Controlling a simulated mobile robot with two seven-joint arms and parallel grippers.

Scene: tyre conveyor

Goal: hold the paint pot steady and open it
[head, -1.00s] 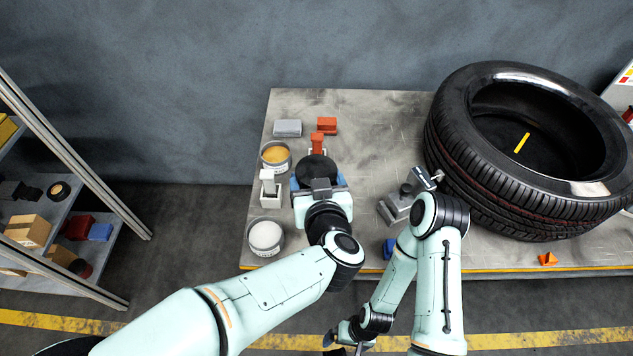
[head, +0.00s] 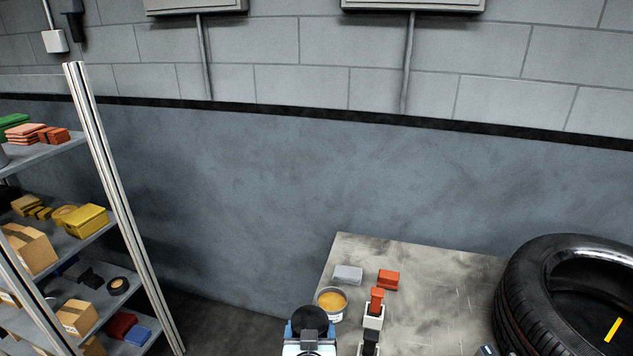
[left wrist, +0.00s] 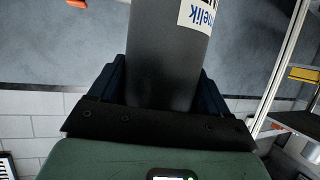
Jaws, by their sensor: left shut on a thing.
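My left gripper (head: 309,330) is at the bottom of the head view, at the table's left side, with a dark round top (head: 309,317) between its blue fingers. In the left wrist view the gripper (left wrist: 165,100) is shut on a dark grey paint pot (left wrist: 158,55) with a white and blue label, partly cut by the frame edge. Its lid cannot be made out there.
An open pot of orange-yellow paint (head: 331,301) stands just behind the left gripper. A grey block (head: 347,275), a red block (head: 388,279) and a red-and-white stand (head: 375,308) are near it. A big tyre (head: 530,290) fills the right. Shelves (head: 75,240) stand left.

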